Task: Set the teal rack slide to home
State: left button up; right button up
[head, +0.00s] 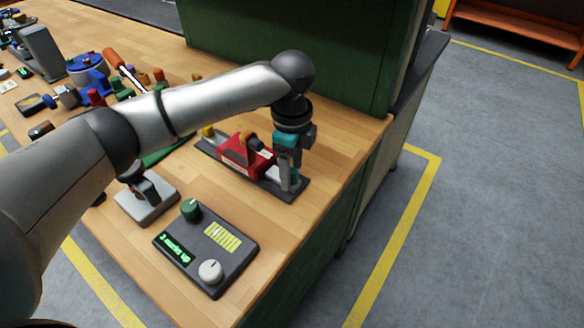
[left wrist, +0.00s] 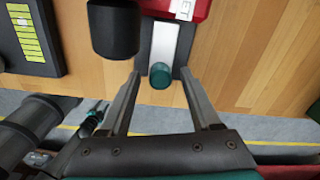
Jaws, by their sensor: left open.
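The red valve actuator (head: 240,153) sits on a dark base plate on the wooden bench, with a silver bar at its near right end. In the left wrist view the bar (left wrist: 163,45) runs out from the red body (left wrist: 180,8) and carries a round teal knob (left wrist: 160,76). My left gripper (head: 286,178) is over that end, pointing down. In the left wrist view its two fingers are apart on either side of the knob, with gaps showing. What looks like my right gripper (left wrist: 96,112) is small at lower left; its opening is unclear.
A dark control box (head: 205,249) with green and white dials stands in front of the actuator. A grey block (head: 146,203) with a black lever is left of it. Several coloured parts (head: 85,70) crowd the bench's far left. A green cabinet (head: 290,30) stands behind.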

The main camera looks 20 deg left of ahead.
pick_arm(q)
grip_shut()
dwell(0.5)
dwell(0.9)
